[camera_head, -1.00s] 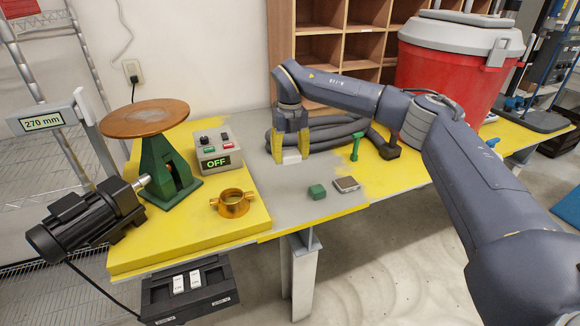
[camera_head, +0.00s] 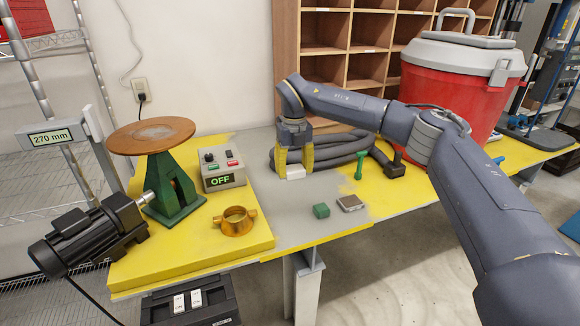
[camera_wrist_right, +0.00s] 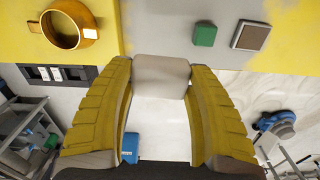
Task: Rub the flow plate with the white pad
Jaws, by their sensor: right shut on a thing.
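The flow plate (camera_head: 151,137) is a round copper-brown disc, lying level on a green stand (camera_head: 174,186) at the left of the bench. A paler patch shows on its middle. My right gripper (camera_head: 294,165) points down near the back middle of the bench, to the right of the plate and apart from it. It is shut on the white pad (camera_head: 293,172), a small pale block between the fingertips. The pad also shows in the right wrist view (camera_wrist_right: 161,75). I cannot tell whether it touches the bench. My left gripper is not in view.
A control box (camera_head: 222,171) reading OFF stands between plate and gripper. A brass ring (camera_head: 236,223) lies in front of it. A green block (camera_head: 321,211), a grey-topped block (camera_head: 350,203) and a coiled hose (camera_head: 340,153) are nearby. A black motor (camera_head: 90,237) and a 270 mm display (camera_head: 52,138) stand left.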

